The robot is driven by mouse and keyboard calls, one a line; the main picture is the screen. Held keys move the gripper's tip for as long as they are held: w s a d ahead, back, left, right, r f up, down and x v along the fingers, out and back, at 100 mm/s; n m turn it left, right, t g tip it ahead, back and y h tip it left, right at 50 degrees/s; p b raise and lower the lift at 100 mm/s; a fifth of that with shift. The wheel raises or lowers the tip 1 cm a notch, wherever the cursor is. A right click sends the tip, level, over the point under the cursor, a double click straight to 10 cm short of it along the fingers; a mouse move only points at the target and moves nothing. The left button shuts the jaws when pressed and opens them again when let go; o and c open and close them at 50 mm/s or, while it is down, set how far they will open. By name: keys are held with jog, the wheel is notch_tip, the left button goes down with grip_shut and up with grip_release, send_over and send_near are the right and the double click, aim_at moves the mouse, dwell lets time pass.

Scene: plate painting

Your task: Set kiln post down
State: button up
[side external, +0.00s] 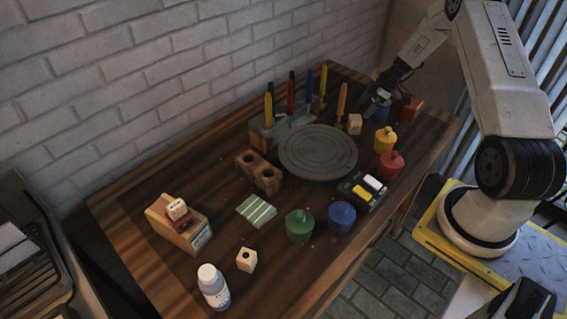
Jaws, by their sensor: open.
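I cannot tell for sure which piece is the kiln post. A small cream block (355,124) stands on the wooden table beside the round grey turntable (318,152), below and left of my gripper. A similar cream block with a dark mark on it (246,260) stands near the front of the table. My gripper (374,102) is open at the table's far right corner, close to a blue piece (382,114) and a red block (412,107). The fingertips are small and dark here, and I cannot tell whether they touch anything.
Yellow (385,140), red (391,166), blue (341,217) and green (299,227) pots line the right and front.

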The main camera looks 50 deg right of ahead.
aim_at(357, 117)
jog(key=shift+x, duration=1.55)
jog(key=shift+s+f, duration=0.1)
jog(key=shift+x, duration=2.55)
jog(key=shift+s+d, duration=0.1)
jog(key=shift+d, duration=0.05)
grip_shut()
notch_tip(357, 117, up, 18)
